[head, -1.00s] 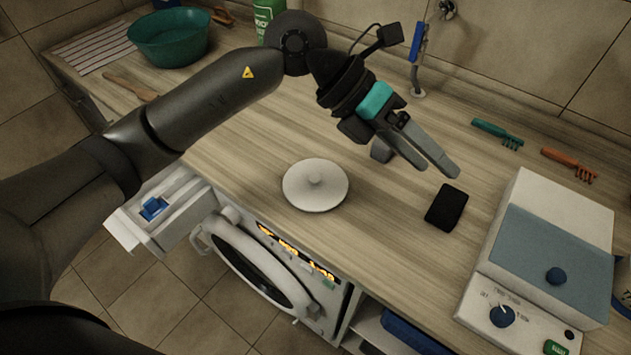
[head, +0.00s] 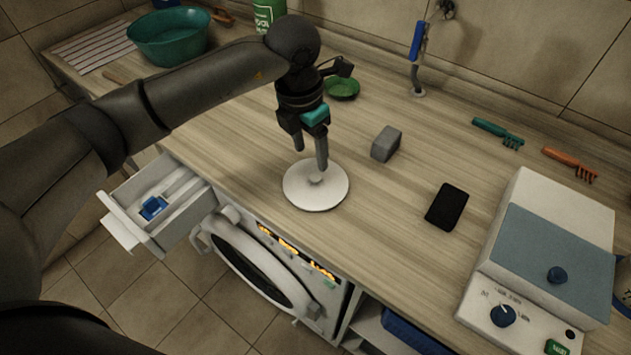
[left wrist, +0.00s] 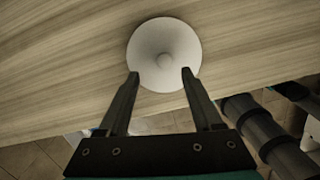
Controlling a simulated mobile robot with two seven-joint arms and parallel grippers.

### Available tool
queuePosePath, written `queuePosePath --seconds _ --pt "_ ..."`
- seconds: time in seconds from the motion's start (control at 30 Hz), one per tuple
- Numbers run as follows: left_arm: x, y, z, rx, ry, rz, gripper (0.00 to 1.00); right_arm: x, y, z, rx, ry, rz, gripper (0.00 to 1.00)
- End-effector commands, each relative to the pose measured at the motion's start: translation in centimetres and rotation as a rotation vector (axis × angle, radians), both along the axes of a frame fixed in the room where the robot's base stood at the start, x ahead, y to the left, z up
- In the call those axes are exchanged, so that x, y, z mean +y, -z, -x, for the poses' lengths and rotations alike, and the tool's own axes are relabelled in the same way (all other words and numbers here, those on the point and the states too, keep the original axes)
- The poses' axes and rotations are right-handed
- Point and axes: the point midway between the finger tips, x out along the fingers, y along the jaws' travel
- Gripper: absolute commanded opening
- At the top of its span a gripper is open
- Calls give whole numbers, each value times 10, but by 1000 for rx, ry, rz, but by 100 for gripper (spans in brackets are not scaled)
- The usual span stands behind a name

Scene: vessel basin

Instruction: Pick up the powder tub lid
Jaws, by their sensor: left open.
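The powder tub lid (head: 316,192) is a round white disc with a small knob at its centre. It lies flat on the wooden counter near the front edge, above the washing machine. My left gripper (head: 311,163) points down over the lid's far part, its fingertips near the knob. In the left wrist view the lid (left wrist: 165,52) lies ahead, with its knob between and slightly beyond the fingertips of the open left gripper (left wrist: 160,74). Nothing is between the fingers except the view of the lid. My right gripper is not in view.
A grey block (head: 386,144) and a black flat item (head: 446,207) lie right of the lid. A white-and-blue device (head: 545,250) stands at the right. An open drawer (head: 160,208) holds a blue item below the counter. A green basin (head: 168,37) sits at the back left.

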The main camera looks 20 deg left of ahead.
Motion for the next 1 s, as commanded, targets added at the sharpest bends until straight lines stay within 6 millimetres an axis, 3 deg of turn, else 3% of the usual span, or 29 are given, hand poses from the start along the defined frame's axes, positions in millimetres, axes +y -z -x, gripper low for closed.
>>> queuePosePath --seconds 0.27,0.53,0.83,1.0 --pt "-3 22 0 1 1 2 67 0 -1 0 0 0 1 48" --pt "-9 60 0 1 1 2 67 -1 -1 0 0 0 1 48" --pt "-9 65 -1 -1 1 3 67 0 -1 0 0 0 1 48" --pt "-9 64 -1 -1 1 3 49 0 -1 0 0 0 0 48"
